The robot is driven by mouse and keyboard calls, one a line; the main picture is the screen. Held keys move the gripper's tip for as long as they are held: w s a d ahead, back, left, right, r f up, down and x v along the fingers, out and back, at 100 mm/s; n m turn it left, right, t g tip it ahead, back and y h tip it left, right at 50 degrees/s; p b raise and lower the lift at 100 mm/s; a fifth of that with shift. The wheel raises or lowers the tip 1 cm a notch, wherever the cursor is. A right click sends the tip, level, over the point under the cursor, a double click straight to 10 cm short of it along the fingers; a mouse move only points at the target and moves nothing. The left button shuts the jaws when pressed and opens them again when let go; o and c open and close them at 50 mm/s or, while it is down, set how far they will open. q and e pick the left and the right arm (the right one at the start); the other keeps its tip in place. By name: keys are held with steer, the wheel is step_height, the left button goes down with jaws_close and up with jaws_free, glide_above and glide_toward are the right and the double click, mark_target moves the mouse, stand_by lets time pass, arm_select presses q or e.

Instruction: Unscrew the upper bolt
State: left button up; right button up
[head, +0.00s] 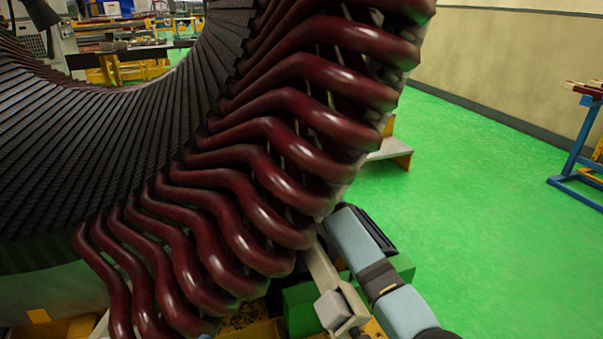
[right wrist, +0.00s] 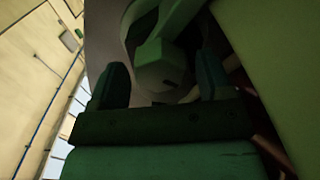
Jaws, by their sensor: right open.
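In the right wrist view, a bolt-like part with a pale angular block (right wrist: 153,52) and a rounded end is in front of my right gripper (right wrist: 163,82). The gripper is open, with one dark finger on each side of this part and a visible gap to each finger. Deep shadow hides the exact depth, and I cannot tell whether this is the upper bolt. In the head view my right arm comes in from the lower right, and its gripper is hidden or not distinguishable by the coils. My left gripper is not in view.
The large stator with dark red winding bars (head: 255,185) fills the left and middle. A pale metal bar (head: 320,265) with a squarish block (head: 333,309) stands close beside my right arm. Green floor (head: 470,200) is open to the right, before a blue stand (head: 580,150).

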steer(key=shift+w, duration=0.1)
steer(key=c, duration=0.9)
steer(key=shift+c, duration=0.2)
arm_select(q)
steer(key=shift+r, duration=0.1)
arm_select(e)
steer(key=shift+n+p, duration=0.7)
steer(key=shift+n, duration=0.4)
steer(key=n, duration=0.3)
steer(key=shift+a+p, duration=0.15)
steer(key=shift+p, duration=0.25)
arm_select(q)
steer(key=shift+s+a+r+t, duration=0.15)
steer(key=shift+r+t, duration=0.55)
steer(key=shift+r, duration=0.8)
arm_select(e)
steer(key=shift+f+n, duration=0.1)
steer(key=shift+n, duration=0.8)
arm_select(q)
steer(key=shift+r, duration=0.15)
